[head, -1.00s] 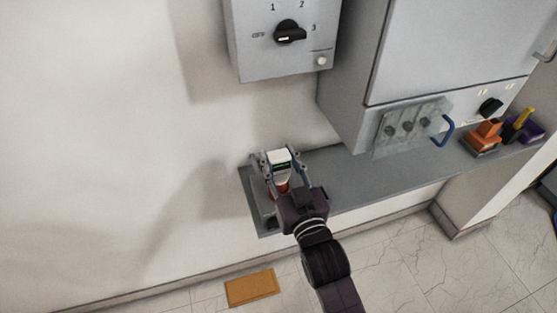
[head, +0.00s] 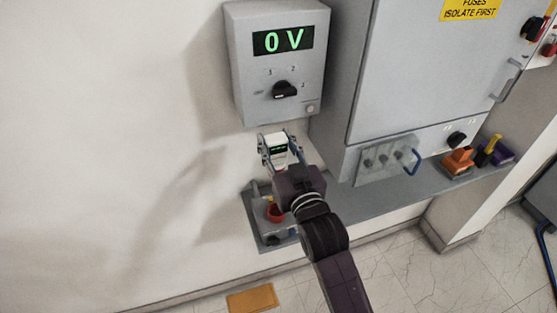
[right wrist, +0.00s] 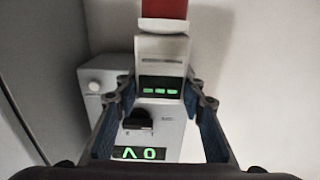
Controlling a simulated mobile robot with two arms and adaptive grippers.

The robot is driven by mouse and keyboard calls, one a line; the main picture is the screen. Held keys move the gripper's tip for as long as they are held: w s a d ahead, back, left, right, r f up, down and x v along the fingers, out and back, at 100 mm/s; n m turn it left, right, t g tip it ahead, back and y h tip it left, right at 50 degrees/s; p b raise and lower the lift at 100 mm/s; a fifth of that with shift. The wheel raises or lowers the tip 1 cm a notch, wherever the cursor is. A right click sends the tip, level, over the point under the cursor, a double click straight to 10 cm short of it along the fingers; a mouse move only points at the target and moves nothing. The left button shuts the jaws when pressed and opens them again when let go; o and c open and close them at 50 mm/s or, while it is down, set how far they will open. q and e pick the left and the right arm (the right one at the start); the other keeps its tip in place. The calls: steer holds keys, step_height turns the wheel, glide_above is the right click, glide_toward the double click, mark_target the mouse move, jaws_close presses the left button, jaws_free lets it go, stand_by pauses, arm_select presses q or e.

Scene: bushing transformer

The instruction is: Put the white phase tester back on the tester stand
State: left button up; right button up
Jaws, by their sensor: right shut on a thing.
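My right gripper (head: 279,150) is shut on the white phase tester (head: 276,141) and holds it in front of the wall, just below the voltage display box. In the right wrist view the tester (right wrist: 162,50) sits between the two fingers, with a small dark screen showing green dashes and a red part at the top of the picture. The tester stand (head: 262,225) is on the left end of the grey shelf, below the gripper. It has a red-orange holder (head: 273,212) that shows beside my arm; my arm hides part of the stand. My left gripper is out of view.
The voltage box (head: 278,65) reads 0 V above a black rotary knob (head: 285,90). A large grey cabinet (head: 430,70) stands to the right. Orange and purple items (head: 458,160) sit on the shelf's right. The middle of the shelf (head: 350,203) is clear.

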steer(key=shift+s+d+r, duration=0.1)
steer(key=shift+s+d, duration=0.05)
steer(key=shift+d, duration=0.1)
steer(key=s+d+f+b, duration=0.75)
steer(key=f+b, duration=0.35)
steer(key=b, duration=0.2)
steer(key=s+d+f+b, duration=0.6)
steer(key=d+f+b, duration=0.3)
steer(key=f+b, duration=0.35)
steer(key=f+p+x, duration=0.3)
steer(key=x, duration=1.4)
steer(key=shift+w+a, duration=0.25)
steer(key=shift+a, duration=0.05)
